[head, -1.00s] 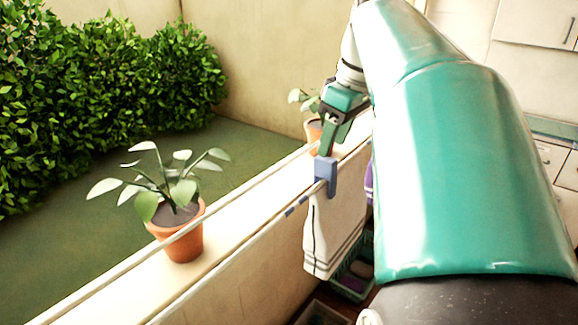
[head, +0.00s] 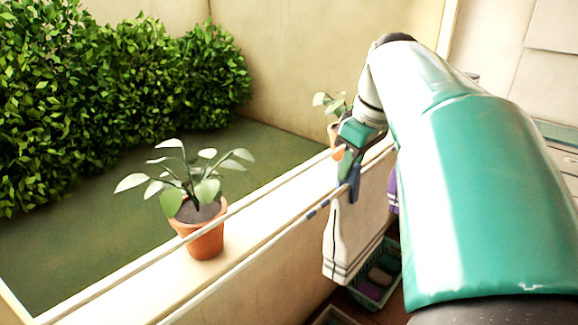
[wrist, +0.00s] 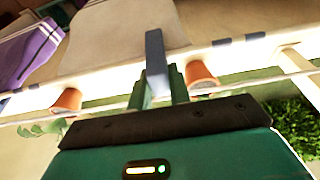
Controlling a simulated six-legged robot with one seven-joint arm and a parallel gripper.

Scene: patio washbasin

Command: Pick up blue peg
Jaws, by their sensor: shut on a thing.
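The blue peg (head: 354,184) is between the fingertips of my gripper (head: 347,172), at the top of the white towel in the head view. In the wrist view the blue peg (wrist: 155,52) stands up from between the green fingers of my gripper (wrist: 158,88), which are shut on it. It overlaps the bright rail and the towel behind it. I cannot tell whether the peg still touches the line or the towel.
The white towel (head: 345,235) hangs from a line, with a purple cloth (head: 393,190) beyond it. Other blue pegs (wrist: 222,42) sit along the line. Potted plants (head: 203,238) stand on the ledge. A green basket (head: 378,275) is below the towel.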

